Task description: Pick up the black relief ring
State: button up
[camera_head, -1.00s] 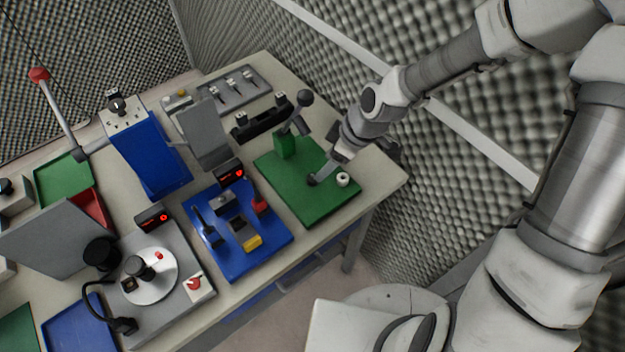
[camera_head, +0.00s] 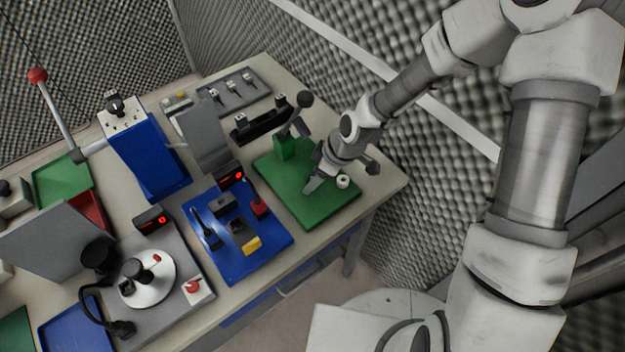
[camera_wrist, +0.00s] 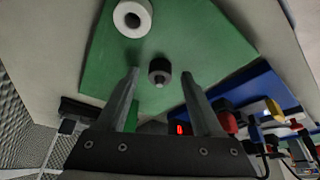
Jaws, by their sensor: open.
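A small dark round piece, which looks like the black relief ring (camera_wrist: 159,66), stands on the green board (camera_wrist: 222,45) in the wrist view. A small stub or shadowed tip shows at its lower end. My gripper (camera_wrist: 160,76) is open, with one finger to each side of the dark piece in the picture. I cannot tell whether the fingertips reach down to its height. Nothing is held. In the head view my gripper (camera_head: 312,188) is low over the green board (camera_head: 325,214), and the dark piece is hidden there.
A white ring (camera_wrist: 133,18) lies on the same board; in the head view the white ring (camera_head: 343,181) is just right of my gripper. A green post with a dark lever (camera_head: 286,147) stands behind. A blue board (camera_head: 225,262) with switches lies to the left.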

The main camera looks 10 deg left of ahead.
grip_shut()
dwell(0.4)
